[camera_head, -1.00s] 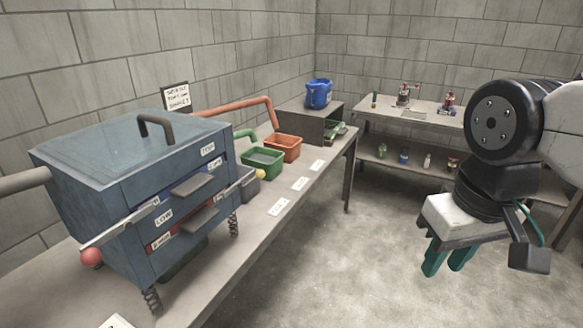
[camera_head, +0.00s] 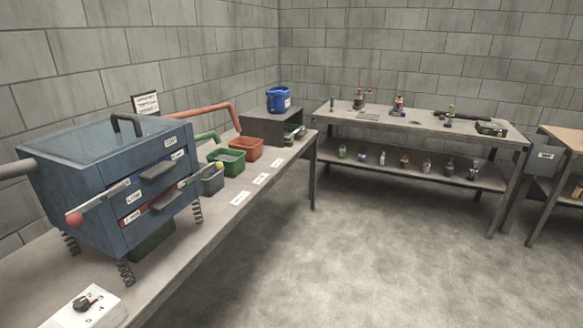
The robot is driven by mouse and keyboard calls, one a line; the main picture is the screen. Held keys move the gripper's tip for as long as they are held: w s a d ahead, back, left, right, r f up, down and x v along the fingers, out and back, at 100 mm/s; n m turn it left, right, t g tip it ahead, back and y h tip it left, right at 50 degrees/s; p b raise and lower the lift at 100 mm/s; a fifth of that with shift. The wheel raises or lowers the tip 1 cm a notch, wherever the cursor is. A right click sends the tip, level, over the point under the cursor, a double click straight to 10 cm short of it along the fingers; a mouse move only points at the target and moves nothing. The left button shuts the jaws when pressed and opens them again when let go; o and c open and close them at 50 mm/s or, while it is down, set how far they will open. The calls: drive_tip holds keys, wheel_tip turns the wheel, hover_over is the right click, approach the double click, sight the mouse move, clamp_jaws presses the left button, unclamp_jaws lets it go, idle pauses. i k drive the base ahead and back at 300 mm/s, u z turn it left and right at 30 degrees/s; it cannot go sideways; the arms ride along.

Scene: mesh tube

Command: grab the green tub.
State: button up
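The green tub (camera_head: 232,171) is a small open rectangular bin on the long bench at left. It stands just right of the blue sieve machine, between an orange tub (camera_head: 248,153) and a small grey tub (camera_head: 213,186). A green pipe (camera_head: 205,137) ends just above and behind it. The tub looks upright, and I cannot make out its contents. A dark green container (camera_head: 153,241) is partly hidden beneath the machine. My gripper is out of view.
The blue machine (camera_head: 80,190) on springs, with a protruding red-knobbed lever (camera_head: 74,219), fills the near bench (camera_head: 215,230). A blue bucket (camera_head: 278,100) stands beyond the tubs. A cluttered two-level table (camera_head: 420,128) is at the back. The middle floor (camera_head: 350,265) is clear.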

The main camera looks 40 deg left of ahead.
sight(233, 160)
drive_tip(key=u, duration=0.05)
drive_tip(key=i, duration=0.85)
drive_tip(key=u, duration=0.6)
drive_tip(key=i, duration=1.35)
drive_tip(key=u, duration=1.6)
drive_tip(key=i, duration=0.8)
drive_tip(key=u, duration=1.1)
drive_tip(key=i, duration=0.55)
drive_tip(key=z, duration=0.05)
